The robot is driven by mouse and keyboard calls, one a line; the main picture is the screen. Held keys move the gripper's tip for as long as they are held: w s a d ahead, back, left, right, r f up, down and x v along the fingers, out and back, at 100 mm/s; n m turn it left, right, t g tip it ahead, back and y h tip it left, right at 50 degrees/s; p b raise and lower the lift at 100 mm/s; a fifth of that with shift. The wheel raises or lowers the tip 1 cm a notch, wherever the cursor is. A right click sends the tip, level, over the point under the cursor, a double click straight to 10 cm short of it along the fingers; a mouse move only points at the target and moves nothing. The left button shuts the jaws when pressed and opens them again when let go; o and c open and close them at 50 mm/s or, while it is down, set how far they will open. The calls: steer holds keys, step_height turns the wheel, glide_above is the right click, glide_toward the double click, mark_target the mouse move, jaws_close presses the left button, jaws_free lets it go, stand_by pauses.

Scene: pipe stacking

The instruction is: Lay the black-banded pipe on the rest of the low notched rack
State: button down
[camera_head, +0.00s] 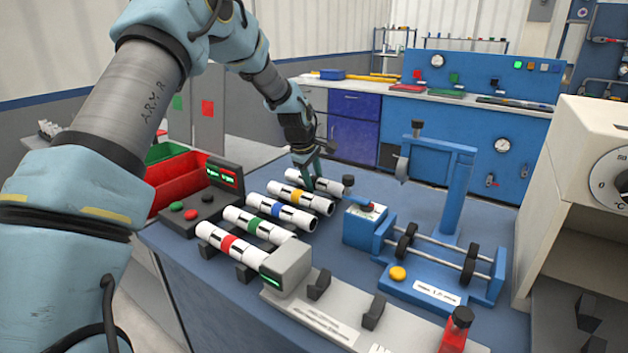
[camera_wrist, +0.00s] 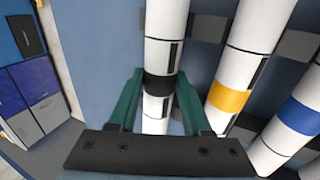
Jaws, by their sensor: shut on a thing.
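The black-banded pipe (camera_wrist: 166,22) is white and runs between the green fingers of my gripper (camera_wrist: 157,88) in the wrist view, which are shut on it at its black band. In the head view the pipe (camera_head: 326,186) is the farthest in the row, and my gripper (camera_head: 308,170) comes down on it from above, hiding the band. I cannot tell whether it still touches its supports. A low grey base (camera_head: 335,318) with two dark notched supports (camera_head: 319,284) at the front looks like the low notched rack. Its notches look empty.
Beside the held pipe lie pipes with yellow (camera_wrist: 229,97), blue (camera_wrist: 301,116), green (camera_head: 252,224) and red (camera_head: 228,243) bands. A blue roller stand (camera_head: 455,215) is to the right.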

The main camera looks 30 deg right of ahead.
steer(key=shift+f, duration=0.45)
steer(key=shift+c, duration=1.3)
jaws_free()
steer(key=b+v, duration=0.2)
steer(key=v, duration=0.9)
steer(key=shift+f, duration=0.15)
